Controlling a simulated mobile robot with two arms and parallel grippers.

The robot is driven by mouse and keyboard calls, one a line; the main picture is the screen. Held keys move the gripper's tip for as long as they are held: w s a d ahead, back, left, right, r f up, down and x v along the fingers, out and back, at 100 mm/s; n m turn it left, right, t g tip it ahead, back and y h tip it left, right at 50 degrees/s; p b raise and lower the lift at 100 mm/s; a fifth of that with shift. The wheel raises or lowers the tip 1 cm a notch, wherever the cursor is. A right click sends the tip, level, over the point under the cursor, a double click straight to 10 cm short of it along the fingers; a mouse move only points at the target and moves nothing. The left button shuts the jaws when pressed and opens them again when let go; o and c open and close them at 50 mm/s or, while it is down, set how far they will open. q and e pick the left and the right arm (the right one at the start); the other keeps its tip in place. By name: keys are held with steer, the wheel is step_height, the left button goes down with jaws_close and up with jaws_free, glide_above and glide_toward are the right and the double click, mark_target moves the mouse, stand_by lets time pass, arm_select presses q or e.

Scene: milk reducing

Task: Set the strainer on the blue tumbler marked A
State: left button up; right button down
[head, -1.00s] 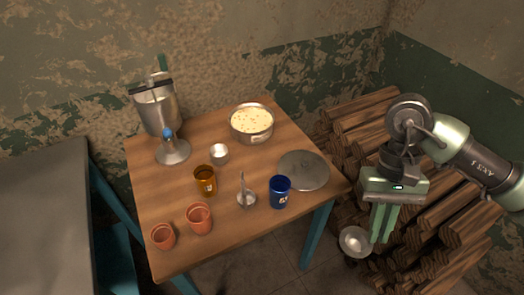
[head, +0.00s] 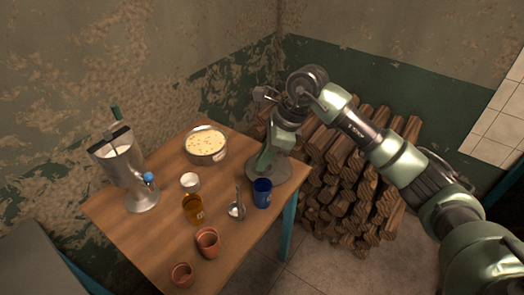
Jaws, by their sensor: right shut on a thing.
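The blue tumbler (head: 263,193) stands upright near the table's right edge, with a pale mark too small to read. My right gripper (head: 257,168) is just behind it in the head view, low over the grey metal disc (head: 282,177). It is shut on the strainer, whose bowl showed at its fingertips earlier. I cannot clearly separate the strainer from the grey disc now; my gripper partly hides this spot. Nothing rests on the blue tumbler's mouth. My left gripper is not in view.
An amber tumbler (head: 193,209), a ladle (head: 238,208) and a small metal cup (head: 190,182) stand left of the blue tumbler. Clay cups (head: 207,242) are in front. A pot (head: 206,146) and a metal milk machine (head: 128,175) are behind. Stacked logs (head: 345,190) lie right.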

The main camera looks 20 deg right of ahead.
mark_target(264, 174)
steer(key=shift+w+m, duration=0.3)
steer(key=shift+m, duration=0.1)
steer(key=shift+w, duration=0.1)
steer(key=shift+a+f, duration=0.15)
steer(key=shift+f, duration=0.2)
steer(key=shift+f+b, duration=0.3)
steer(key=shift+b, duration=0.1)
step_height(264, 174, down, 4)
steer(key=b, duration=0.2)
steer(key=shift+f+b, duration=0.2)
steer(key=shift+b, duration=0.2)
steer(key=shift+f+b, duration=1.05)
steer(key=shift+f, duration=0.15)
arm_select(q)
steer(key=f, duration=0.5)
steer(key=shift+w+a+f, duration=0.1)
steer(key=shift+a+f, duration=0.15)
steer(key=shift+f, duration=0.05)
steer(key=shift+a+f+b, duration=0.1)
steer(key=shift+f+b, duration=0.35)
